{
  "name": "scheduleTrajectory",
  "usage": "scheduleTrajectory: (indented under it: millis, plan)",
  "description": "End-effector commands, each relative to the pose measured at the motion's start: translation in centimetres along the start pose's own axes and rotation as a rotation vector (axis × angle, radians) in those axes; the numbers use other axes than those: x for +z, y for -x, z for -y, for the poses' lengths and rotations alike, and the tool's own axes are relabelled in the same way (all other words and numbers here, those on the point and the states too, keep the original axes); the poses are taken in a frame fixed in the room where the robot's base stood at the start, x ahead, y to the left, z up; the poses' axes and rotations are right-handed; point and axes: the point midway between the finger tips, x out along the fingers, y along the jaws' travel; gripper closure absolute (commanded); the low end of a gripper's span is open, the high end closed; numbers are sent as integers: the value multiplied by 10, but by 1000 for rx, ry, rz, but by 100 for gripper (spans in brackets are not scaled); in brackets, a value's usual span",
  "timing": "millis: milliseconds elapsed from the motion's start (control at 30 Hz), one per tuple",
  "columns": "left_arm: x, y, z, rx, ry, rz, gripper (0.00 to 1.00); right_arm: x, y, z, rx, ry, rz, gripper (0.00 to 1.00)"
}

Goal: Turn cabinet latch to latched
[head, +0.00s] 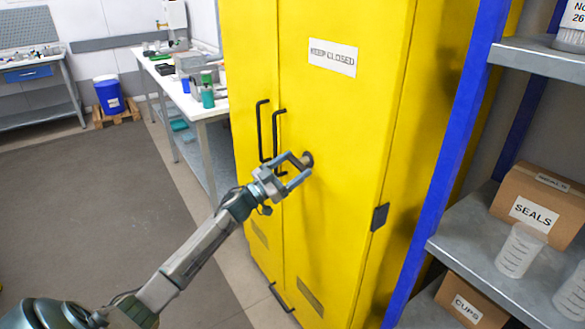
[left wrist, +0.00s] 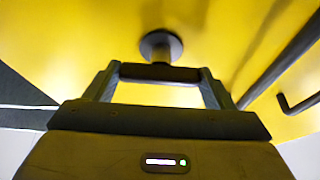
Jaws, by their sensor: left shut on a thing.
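The yellow cabinet (head: 345,110) stands in the middle of the head view, with a "KEEP CLOSED" label and its doors shut. Its latch (head: 309,158) is a dark knob on the right door, partly hidden by my gripper. In the left wrist view the latch (left wrist: 160,74) has a dark bar on a short stem from a round base. My left gripper (head: 302,168) is shut on the latch, with one finger at each end of the bar. In the left wrist view the gripper (left wrist: 159,73) shows the bar spanning between its fingers. My right gripper is out of view.
Two dark door handles (head: 277,135) stand out just left of the latch. A blue-posted shelf (head: 470,110) with boxes and beakers is close on the right. A white bench (head: 190,100) stands behind left. The floor (head: 90,200) at left is clear.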

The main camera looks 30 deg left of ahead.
Motion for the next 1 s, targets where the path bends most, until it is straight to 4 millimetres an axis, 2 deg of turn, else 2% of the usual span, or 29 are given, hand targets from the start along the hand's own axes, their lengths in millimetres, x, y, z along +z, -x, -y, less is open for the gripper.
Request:
scheduleTrajectory:
  millis: [400,800,1000]
  plan:
    - [0,0,3,141,-342,0,46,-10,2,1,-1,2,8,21]
    - [-1,0,5,288,-694,0,46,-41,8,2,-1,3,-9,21]
    - [-2,0,5,362,-870,0,46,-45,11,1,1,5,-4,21]
